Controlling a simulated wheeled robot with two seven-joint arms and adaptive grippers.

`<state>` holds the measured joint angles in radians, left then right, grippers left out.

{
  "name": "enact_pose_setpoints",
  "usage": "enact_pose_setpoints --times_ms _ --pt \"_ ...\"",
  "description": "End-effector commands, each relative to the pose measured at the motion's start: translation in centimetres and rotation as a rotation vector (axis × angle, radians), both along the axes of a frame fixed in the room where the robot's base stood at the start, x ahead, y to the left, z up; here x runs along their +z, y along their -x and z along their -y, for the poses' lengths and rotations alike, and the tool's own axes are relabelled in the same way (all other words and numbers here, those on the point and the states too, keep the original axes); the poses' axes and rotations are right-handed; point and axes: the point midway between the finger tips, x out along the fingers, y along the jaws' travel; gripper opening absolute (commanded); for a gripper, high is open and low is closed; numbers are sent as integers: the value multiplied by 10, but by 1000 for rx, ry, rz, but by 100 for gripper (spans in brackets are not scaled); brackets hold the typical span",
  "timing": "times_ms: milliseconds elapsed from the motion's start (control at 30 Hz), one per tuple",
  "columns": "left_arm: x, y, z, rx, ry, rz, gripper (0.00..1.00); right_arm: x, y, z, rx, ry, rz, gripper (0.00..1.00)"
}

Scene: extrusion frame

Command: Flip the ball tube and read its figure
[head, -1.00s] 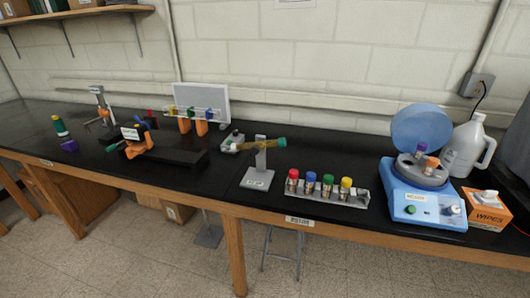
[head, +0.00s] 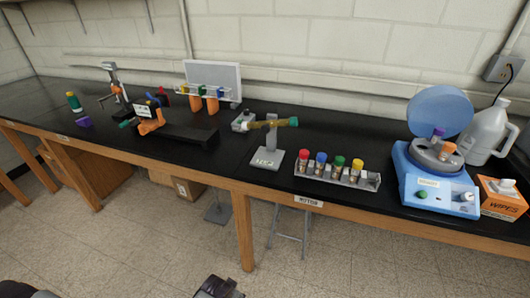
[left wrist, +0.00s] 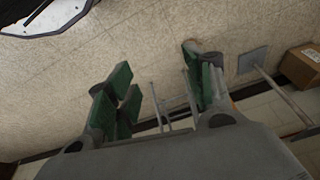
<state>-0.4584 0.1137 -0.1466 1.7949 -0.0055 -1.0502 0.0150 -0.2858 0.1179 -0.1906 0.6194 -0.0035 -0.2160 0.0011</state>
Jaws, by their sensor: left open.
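The ball tube (head: 272,123) lies nearly level across the top of a grey stand (head: 266,160) on the black bench. It is yellowish, with a green cap at its right end. A small panel with green characters (head: 265,163) is on the stand's base; it is too small to read. My left gripper (left wrist: 165,88) shows in the left wrist view with its green-padded fingers apart and nothing between them. It is over the floor, away from the tube. A dark part of mine shows at the bottom edge of the head view. My right gripper is not in view.
A rack (head: 337,173) with several colour-capped vials is right of the stand. A blue centrifuge (head: 436,190) with its lid up, a wipes box (head: 501,199) and a jug (head: 485,130) are further right. A black platform (head: 187,137) with an orange clamp is to the left.

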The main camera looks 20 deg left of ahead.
Motion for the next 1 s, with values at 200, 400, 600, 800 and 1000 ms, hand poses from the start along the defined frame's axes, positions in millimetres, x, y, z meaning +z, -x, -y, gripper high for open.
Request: enact_pose_setpoints --times_ms 200,400,600,800,1000 --pt "66 -32 4 23 14 85 52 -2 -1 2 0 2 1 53" --pt "139 -70 5 63 35 215 52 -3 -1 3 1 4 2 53" --pt "243 -134 6 138 94 481 52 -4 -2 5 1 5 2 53" --pt "350 -197 6 213 193 802 52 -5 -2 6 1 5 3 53" --pt "440 -234 6 250 296 1070 52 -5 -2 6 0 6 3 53"
